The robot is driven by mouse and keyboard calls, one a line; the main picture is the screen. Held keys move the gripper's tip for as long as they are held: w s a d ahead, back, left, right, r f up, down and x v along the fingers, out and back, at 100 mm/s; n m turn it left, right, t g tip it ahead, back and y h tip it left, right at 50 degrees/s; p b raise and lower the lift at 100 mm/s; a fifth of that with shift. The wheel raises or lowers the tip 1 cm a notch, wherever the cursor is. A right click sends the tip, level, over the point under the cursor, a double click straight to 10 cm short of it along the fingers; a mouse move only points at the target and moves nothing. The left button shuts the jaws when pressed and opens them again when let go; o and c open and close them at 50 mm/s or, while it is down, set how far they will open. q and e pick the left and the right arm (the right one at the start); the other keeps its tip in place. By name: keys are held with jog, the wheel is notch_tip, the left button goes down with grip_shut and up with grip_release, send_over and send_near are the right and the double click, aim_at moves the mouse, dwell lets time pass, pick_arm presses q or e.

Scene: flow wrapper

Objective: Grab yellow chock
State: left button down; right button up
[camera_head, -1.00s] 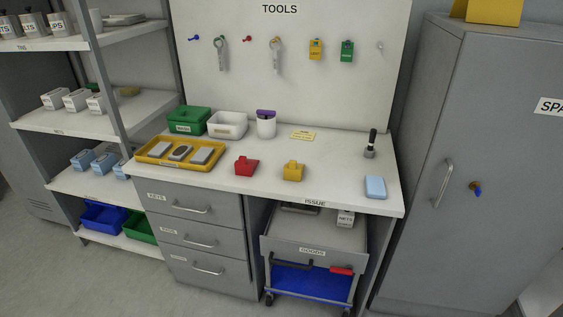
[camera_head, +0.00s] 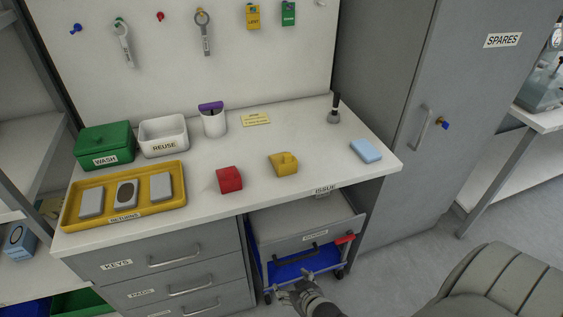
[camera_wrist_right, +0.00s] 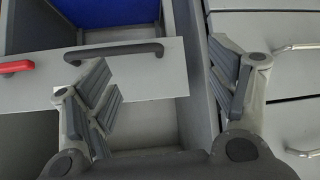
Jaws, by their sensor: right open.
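The yellow chock (camera_head: 283,163) sits on the white worktop in the head view, right of a red chock (camera_head: 229,179). My right gripper (camera_head: 288,291) is low in front of the bench, below worktop height and well away from the chock. In the right wrist view its two fingers (camera_wrist_right: 165,95) are spread apart with nothing between them. The yellow chock is not in the wrist view. My left gripper is not in view.
A yellow returns tray (camera_head: 120,219), a green wash box (camera_head: 104,147) and a white reuse box (camera_head: 163,136) stand on the left of the worktop. A light blue block (camera_head: 366,151) lies at the right. A cart (camera_head: 305,238) stands under the bench.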

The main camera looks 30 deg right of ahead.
jog(key=w+d+r+m+t+h, duration=0.1)
jog(key=w+d+r+t, duration=0.15)
jog(key=r, duration=0.35)
jog(key=w+d+r+t, duration=0.1)
jog(key=w+r, duration=0.3)
jog(key=r, duration=0.3)
jog(key=m+t+h, duration=0.1)
jog(key=t+h, duration=0.1)
jog(key=t, duration=0.2)
send_near(288, 164)
jog(key=shift+f+g, duration=0.25)
jog(key=shift+f, duration=0.75)
jog(key=shift+t, duration=0.5)
jog(key=x, duration=0.3)
jog(key=r+x, duration=0.1)
jog(key=x, duration=0.2)
jog(key=shift+w+d+r, duration=0.15)
jog(key=shift+r, duration=0.05)
jog(key=shift+w+d+r+p, duration=0.15)
jog(key=shift+w+p, duration=0.2)
jog(key=shift+w, duration=0.3)
jog(key=x, duration=0.4)
jog(key=shift+w, duration=0.1)
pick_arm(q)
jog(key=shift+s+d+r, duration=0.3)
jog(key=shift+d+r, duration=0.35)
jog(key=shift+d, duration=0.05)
pick_arm(e)
jog(key=shift+c, duration=0.4)
